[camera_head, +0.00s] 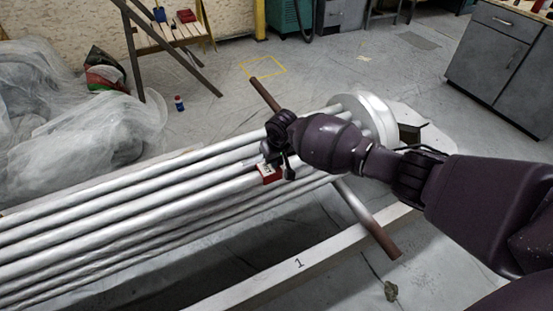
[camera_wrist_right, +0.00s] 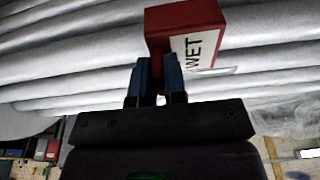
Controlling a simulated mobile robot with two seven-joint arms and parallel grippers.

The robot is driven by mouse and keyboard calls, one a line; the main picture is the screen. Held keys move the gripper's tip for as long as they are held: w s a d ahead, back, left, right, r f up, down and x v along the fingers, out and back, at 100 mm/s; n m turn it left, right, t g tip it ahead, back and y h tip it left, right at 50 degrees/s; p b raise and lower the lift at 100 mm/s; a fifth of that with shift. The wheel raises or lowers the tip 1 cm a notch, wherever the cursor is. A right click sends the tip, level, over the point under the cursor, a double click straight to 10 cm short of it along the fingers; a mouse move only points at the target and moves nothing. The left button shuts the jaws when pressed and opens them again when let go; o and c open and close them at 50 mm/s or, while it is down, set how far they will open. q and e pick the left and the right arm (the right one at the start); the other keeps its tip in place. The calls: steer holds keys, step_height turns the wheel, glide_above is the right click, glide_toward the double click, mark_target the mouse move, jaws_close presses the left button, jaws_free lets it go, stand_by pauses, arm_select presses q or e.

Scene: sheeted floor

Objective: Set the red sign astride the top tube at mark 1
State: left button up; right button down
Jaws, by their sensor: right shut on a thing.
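The red sign (camera_head: 269,174) is a small red block with a white panel; in the right wrist view the red sign (camera_wrist_right: 183,20) shows the word WET on that panel. My right gripper (camera_head: 280,163) is shut on it, with the two fingers (camera_wrist_right: 156,82) closed at its lower part. The sign is over the bundle of silvery tubes (camera_head: 120,200) near their right end; I cannot tell whether it touches a tube. The black mark 1 (camera_head: 299,263) is on the pale beam in front of the tubes, nearer than the sign. My left gripper is not in view.
A round silvery end piece (camera_head: 372,115) closes the tubes at the right. A brown bar (camera_head: 378,238) crosses beneath and sticks out toward me. Crumpled plastic sheeting (camera_head: 85,125) lies at the left. A grey cabinet (camera_head: 500,60) stands at the back right.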

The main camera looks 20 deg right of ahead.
steer(key=c, duration=1.1)
jaws_free()
steer(key=shift+r, duration=0.1)
steer(key=v, duration=0.1)
steer(key=p+v, duration=0.1)
steer(key=v, duration=0.1)
steer(key=shift+w+r, duration=0.2)
steer(key=shift+w, duration=0.05)
arm_select(q)
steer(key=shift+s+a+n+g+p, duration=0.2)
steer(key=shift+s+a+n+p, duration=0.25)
steer(key=shift+p, duration=0.45)
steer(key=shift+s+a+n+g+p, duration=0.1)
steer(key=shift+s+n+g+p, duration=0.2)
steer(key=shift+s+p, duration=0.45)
arm_select(e)
steer(key=v, duration=0.7)
steer(key=shift+s, duration=0.35)
